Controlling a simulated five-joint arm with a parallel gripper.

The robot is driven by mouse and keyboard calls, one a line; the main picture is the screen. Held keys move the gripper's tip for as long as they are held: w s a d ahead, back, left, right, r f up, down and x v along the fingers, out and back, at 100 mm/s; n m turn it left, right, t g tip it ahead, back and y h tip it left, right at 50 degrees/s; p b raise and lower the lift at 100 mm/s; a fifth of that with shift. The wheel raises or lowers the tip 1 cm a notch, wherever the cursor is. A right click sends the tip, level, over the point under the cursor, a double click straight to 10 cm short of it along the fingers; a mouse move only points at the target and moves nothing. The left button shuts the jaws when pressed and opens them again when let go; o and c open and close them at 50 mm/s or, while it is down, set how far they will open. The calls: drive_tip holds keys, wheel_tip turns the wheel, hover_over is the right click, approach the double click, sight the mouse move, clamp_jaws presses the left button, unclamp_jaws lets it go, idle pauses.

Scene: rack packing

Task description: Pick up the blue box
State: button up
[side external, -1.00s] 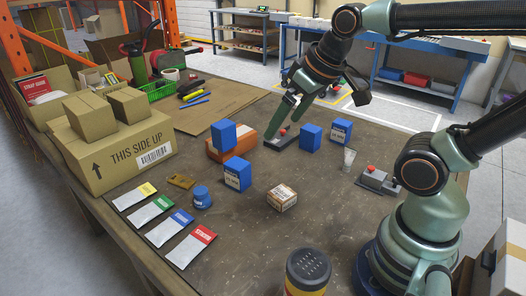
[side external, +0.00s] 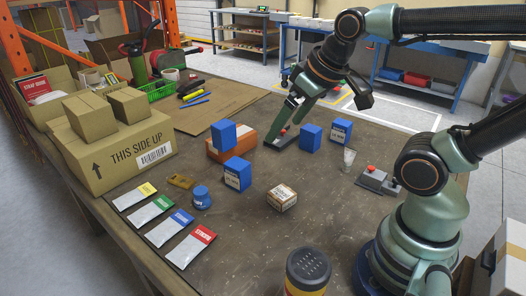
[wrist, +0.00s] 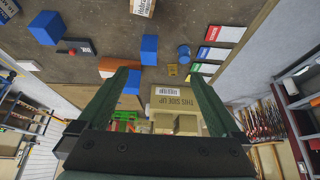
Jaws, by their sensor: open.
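Several blue boxes stand on the table; I cannot tell which one the task means. One blue box (side external: 223,134) sits on an orange box (side external: 217,150). Another blue box (side external: 238,174) stands in front of it, a third blue box (side external: 311,138) is right of centre, and one more blue box (side external: 340,131) is behind that. My gripper (side external: 292,113) is open and empty, above the table at the back, left of the third box. In the wrist view, a blue box (wrist: 149,48) shows beyond the open fingers and another blue box (wrist: 131,86) is partly behind the left finger.
Several coloured packets (side external: 151,214) lie at front left. A dark device with a red button (side external: 281,136) lies below my gripper.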

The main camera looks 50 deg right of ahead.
drive_tip(key=m+t+h, duration=0.1)
drive_tip(key=m+t, duration=0.1)
drive_tip(key=m, duration=0.2)
approach(228, 127)
drive_tip(key=x, duration=1)
drive_tip(key=shift+w+r+x, duration=0.1)
drive_tip(key=shift+w+x, duration=0.05)
drive_tip(key=shift+x, duration=0.75)
drive_tip(key=shift+w+r+x, duration=0.15)
drive_tip(key=shift+x, duration=0.75)
drive_tip(key=shift+w+r+x, duration=0.1)
drive_tip(key=shift+w+x, duration=0.05)
drive_tip(key=shift+x, duration=0.75)
drive_tip(key=shift+d, duration=0.1)
drive_tip(key=c, duration=1.5)
drive_tip(key=shift+r, duration=0.1)
